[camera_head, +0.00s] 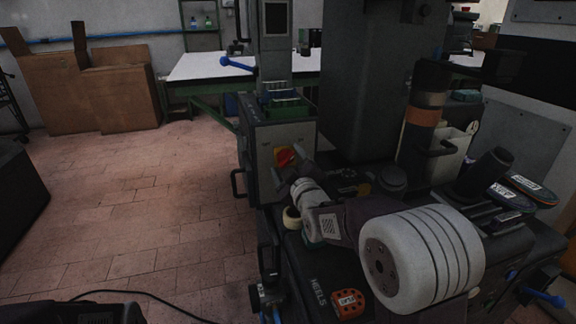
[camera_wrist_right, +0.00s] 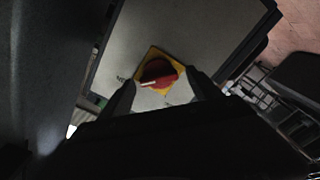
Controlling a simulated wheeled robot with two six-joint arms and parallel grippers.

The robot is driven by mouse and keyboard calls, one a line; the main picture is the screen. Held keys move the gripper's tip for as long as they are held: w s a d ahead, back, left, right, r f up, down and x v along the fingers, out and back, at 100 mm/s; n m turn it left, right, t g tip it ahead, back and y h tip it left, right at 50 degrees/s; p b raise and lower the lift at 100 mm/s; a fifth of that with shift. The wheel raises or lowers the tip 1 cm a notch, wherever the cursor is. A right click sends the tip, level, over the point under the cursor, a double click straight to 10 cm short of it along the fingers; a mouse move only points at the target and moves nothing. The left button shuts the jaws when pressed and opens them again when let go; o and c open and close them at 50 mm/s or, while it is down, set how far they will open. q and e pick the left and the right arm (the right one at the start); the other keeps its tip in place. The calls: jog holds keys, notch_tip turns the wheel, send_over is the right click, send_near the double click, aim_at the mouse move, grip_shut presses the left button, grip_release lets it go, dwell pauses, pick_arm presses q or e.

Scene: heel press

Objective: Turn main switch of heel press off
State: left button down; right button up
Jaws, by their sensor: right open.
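The main switch is a red rotary knob (camera_head: 285,156) on a yellow plate, on the pale front panel (camera_head: 268,136) of the heel press. In the right wrist view the red knob (camera_wrist_right: 158,73) sits on its tilted yellow plate, its raised bar lying nearly across the picture with a white mark at the left end. My right gripper (camera_head: 289,172) is open and empty in front of the panel. In the wrist view its fingers (camera_wrist_right: 162,80) lie on either side of the knob, apparently apart from it. My left gripper does not show.
A roll of tape (camera_head: 292,218) and an orange piece (camera_head: 348,303) lie on the machine's dark top below my right arm. A black handle (camera_head: 237,184) sticks out left of the panel. A white table (camera_head: 205,66) and cardboard (camera_head: 115,92) stand behind.

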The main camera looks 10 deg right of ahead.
jog(key=c, duration=1.4)
jog(key=n+b, duration=0.1)
jog(key=n, duration=0.3)
jog(key=shift+f+n, duration=0.15)
jog(key=shift+n, duration=0.15)
jog(key=n, duration=0.4)
jog(key=shift+a+f+n+b, duration=0.1)
jog(key=shift+n+b, duration=0.2)
jog(key=shift+b, duration=0.05)
jog(key=n, duration=0.4)
jog(key=shift+f+n+b, duration=0.1)
jog(key=shift+n+b, duration=0.2)
jog(key=shift+b, duration=0.05)
jog(key=shift+f+n, duration=0.1)
jog(key=shift+n, duration=2)
jog(key=shift+b, duration=0.3)
